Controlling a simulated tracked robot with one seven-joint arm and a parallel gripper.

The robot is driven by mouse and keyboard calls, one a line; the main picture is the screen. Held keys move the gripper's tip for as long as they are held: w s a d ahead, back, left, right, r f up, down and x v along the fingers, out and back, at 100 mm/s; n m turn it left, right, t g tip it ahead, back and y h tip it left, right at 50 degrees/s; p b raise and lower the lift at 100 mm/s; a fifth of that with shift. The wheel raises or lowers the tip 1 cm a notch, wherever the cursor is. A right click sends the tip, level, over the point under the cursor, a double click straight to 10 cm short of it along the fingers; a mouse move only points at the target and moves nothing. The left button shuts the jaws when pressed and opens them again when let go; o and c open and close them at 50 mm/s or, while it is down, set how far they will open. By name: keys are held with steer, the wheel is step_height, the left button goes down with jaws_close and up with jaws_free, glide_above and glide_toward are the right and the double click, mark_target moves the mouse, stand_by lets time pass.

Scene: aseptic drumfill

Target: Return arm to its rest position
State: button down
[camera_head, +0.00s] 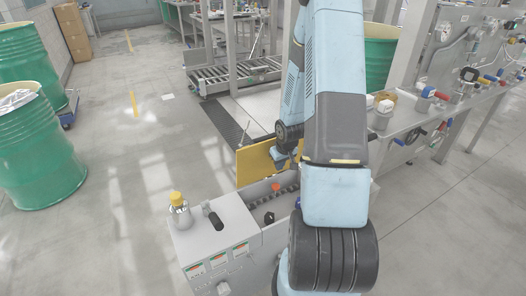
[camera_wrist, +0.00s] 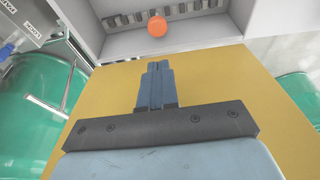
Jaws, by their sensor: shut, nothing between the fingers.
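An orange round knob (camera_wrist: 157,26) lies just beyond the fingertips; I cannot tell the gap. In the head view my blue and grey arm rises in the middle and is bent down, hiding part of the scene. The yellow panel also shows there (camera_head: 256,163), and the gripper itself is mostly hidden behind my arm.
A grey cabinet (camera_head: 215,240) with a yellow-capped valve (camera_head: 178,203) and a black handle (camera_head: 212,215) stands close by. Green drums (camera_head: 38,150) stand at left. A roller conveyor (camera_head: 235,75) is behind. A bench with valves and gauges (camera_head: 430,105) is at right.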

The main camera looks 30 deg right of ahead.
steer(key=s+a+r+t+h, duration=0.15)
steer(key=a+r, duration=0.25)
steer(key=r, duration=0.9)
steer(key=s+a+r+g, duration=0.1)
steer(key=s+a+r, duration=0.15)
steer(key=r, duration=1.05)
steer(key=s+a+r+t+y, duration=0.1)
steer(key=s+a+r, duration=0.4)
steer(key=s+r, duration=0.2)
steer(key=s+a+r+t, duration=0.1)
steer(key=s+a+r, duration=0.5)
steer(key=s, duration=0.6)
step_height(320, 180, up, 2)
steer(key=shift+s+a+r+y, duration=0.2)
steer(key=shift+a+r+y, duration=0.05)
steer(key=shift+y, duration=0.1)
steer(key=shift+d, duration=0.1)
